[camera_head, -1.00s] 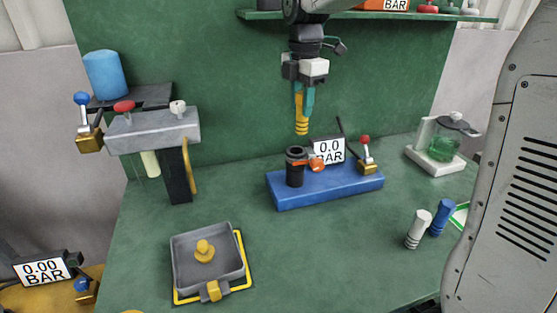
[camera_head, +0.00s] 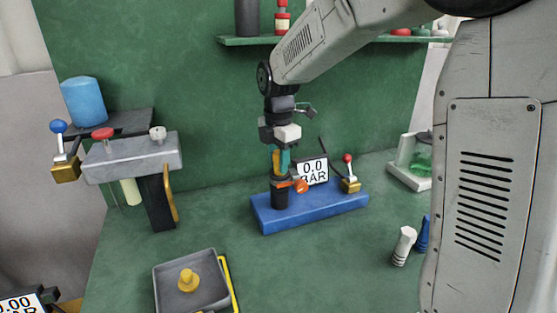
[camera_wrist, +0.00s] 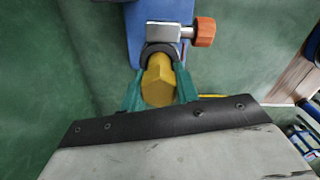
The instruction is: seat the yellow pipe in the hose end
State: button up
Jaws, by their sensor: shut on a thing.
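The yellow pipe (camera_head: 277,162) is upright between the green fingers of my gripper (camera_head: 281,165), which is shut on it. It also shows in the wrist view (camera_wrist: 158,82), between both fingers. Its lower end is at the mouth of the black hose end (camera_head: 280,192), which stands on the blue base. In the wrist view the pipe covers most of the opening, and the dark rim (camera_wrist: 158,48) shows behind it. I cannot tell how deep the pipe sits. An orange clamp knob (camera_head: 300,186) is at the right of the hose end.
A grey tray (camera_head: 165,285) holds a yellow fitting (camera_head: 188,280). White and blue pipes (camera_head: 403,245) stand at right. A grey valve block (camera_head: 133,156) is at left.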

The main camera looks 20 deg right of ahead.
jog(key=o, duration=1.1)
jog(key=shift+f, duration=0.1)
notch_tip(320, 180, up, 12)
jog(key=shift+r, duration=0.15)
jog(key=shift+s, duration=0.2)
jog(key=s+d+f+m, duration=0.1)
jog(key=s+f+m, duration=0.1)
jog(key=s+m, duration=0.5)
jog(key=s+d+f+m+t, duration=0.1)
jog(key=s+f+m, duration=0.2)
jog(key=s+m, duration=0.4)
jog(key=s+d+f+m, duration=0.1)
jog(key=s+m, duration=0.6)
jog(key=s, duration=1)
jog(key=shift+s+d+f, duration=0.2)
jog(key=shift+s+f, duration=0.05)
jog(key=shift+f, duration=0.45)
